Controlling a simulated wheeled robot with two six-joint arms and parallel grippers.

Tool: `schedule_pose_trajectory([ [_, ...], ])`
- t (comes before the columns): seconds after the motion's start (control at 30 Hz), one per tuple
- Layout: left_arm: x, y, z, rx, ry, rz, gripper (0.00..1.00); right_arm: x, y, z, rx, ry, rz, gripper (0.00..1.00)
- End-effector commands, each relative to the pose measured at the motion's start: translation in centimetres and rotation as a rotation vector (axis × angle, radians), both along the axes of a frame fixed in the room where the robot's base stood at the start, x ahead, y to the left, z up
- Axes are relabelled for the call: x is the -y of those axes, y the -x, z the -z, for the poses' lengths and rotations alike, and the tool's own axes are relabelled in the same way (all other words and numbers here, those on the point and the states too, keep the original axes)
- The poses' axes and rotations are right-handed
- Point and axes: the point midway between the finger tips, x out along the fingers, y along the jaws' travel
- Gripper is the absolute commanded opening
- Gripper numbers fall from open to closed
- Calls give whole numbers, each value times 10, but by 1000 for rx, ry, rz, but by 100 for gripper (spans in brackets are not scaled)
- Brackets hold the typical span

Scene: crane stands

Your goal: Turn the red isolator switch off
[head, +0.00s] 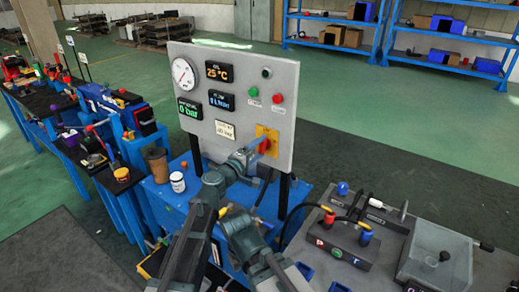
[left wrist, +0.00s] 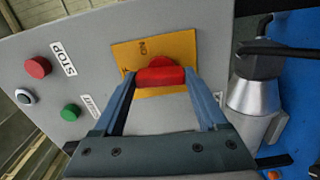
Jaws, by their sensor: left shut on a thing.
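The red isolator switch (head: 265,146) sits on a yellow plate (head: 272,133) at the lower right of a grey upright panel (head: 226,61). In the left wrist view its red handle (left wrist: 160,77) lies across the picture, over the yellow plate (left wrist: 178,46), which bears a small "ON" mark. My left gripper (head: 259,149) is at the switch; in the left wrist view its two fingers (left wrist: 161,80) close on the ends of the handle. My right gripper cannot be made out in either view.
The panel also carries a gauge (head: 184,74), small displays, a green button (head: 253,91) and a red button (head: 278,98). A grey bench (head: 322,255) with fittings is at right.

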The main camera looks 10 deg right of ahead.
Motion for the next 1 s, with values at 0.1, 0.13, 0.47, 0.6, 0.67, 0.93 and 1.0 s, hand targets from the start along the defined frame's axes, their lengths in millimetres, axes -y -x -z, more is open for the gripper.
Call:
schedule_pose_trajectory([
  [0.1,-1,0,0,-34,32,0,19,0,0,0,0,0,0,0],
  [0.13,-1,0,0,-40,39,0,19,0,0,0,0,0,0,0],
  [0.47,-1,0,0,-77,75,0,19,0,0,0,0,0,0,0],
  [0.6,-1,0,0,-79,77,0,19,0,0,0,0,0,0,0],
  [0.67,-1,0,0,-79,77,0,19,0,0,0,0,0,0,0],
  [0.93,-1,0,0,-79,77,0,95,0,0,0,0,0,0,0],
  [1.0,-1,0,0,-79,77,0,100,0,0,0,0,0,0,0],
])
